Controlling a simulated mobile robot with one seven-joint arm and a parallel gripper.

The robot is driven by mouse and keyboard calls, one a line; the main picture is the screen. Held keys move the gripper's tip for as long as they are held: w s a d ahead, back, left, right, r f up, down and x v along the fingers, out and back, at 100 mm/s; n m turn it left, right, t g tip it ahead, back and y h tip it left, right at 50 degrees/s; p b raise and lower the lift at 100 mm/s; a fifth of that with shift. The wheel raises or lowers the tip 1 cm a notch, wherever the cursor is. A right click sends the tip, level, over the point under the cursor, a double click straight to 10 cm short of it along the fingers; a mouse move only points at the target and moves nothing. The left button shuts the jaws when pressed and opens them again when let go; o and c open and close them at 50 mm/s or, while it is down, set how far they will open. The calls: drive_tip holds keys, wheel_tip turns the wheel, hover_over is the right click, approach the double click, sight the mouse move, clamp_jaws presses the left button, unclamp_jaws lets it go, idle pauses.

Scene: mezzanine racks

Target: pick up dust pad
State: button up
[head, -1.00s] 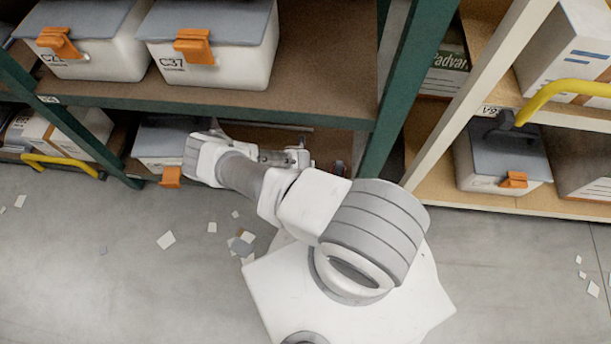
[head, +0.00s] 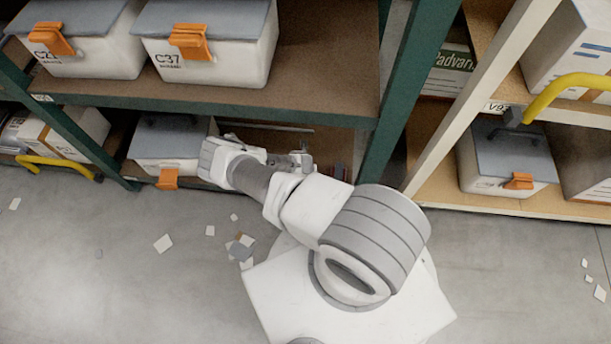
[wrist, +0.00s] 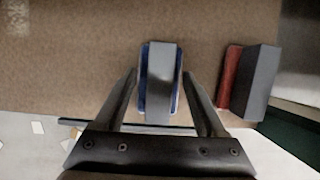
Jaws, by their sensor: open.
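In the wrist view a blue pad-like block with a grey strip along its top (wrist: 160,85) lies on the brown shelf board. It looks like the dust pad, though I cannot be sure. My gripper (wrist: 160,76) is open, with one finger on each side of this block and small gaps at both sides. A second block, red with a dark grey top (wrist: 254,84), lies just right of the right finger. In the head view my gripper (head: 300,161) reaches into the lower shelf bay, and the blue block cannot be made out there.
The upper shelf board (head: 325,75) is above my arm. A green rack post (head: 408,90) stands to the right. A lidded grey-white bin (head: 165,145) is left of my wrist on the lower shelf. Paper scraps (head: 163,243) lie on the floor.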

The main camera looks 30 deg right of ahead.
drive_tip(key=shift+f, duration=0.2)
clamp_jaws()
drive_tip(key=shift+r, duration=0.15)
